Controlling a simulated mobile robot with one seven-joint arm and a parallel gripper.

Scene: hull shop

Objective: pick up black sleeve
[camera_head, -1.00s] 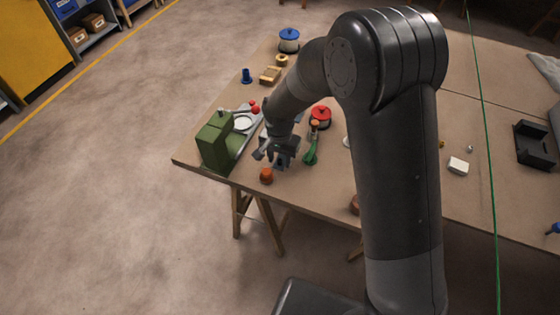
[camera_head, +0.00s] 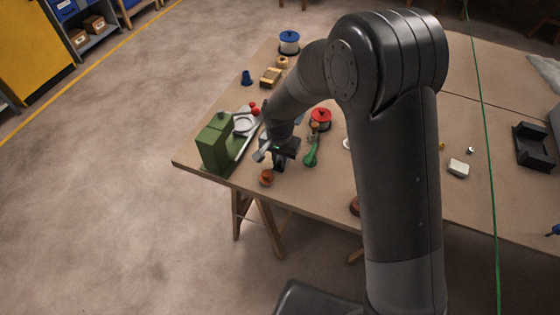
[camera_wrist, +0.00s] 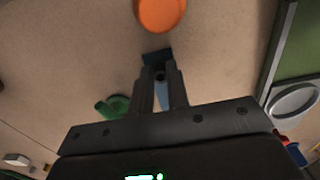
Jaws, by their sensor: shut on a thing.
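The black sleeve (camera_wrist: 157,57) is a small dark piece at my fingertips in the wrist view, mostly hidden by the fingers. My gripper (camera_wrist: 160,75) is shut on it. In the head view my gripper (camera_head: 280,158) is low over the near left part of the table, and the sleeve shows only as a dark patch that blends with the fingers. I cannot tell whether it still touches the table.
An orange round piece (camera_head: 266,178) is just in front of my gripper, near the table edge. A green-handled tool (camera_head: 311,153) and a red-lidded pot (camera_head: 320,119) are to the right.

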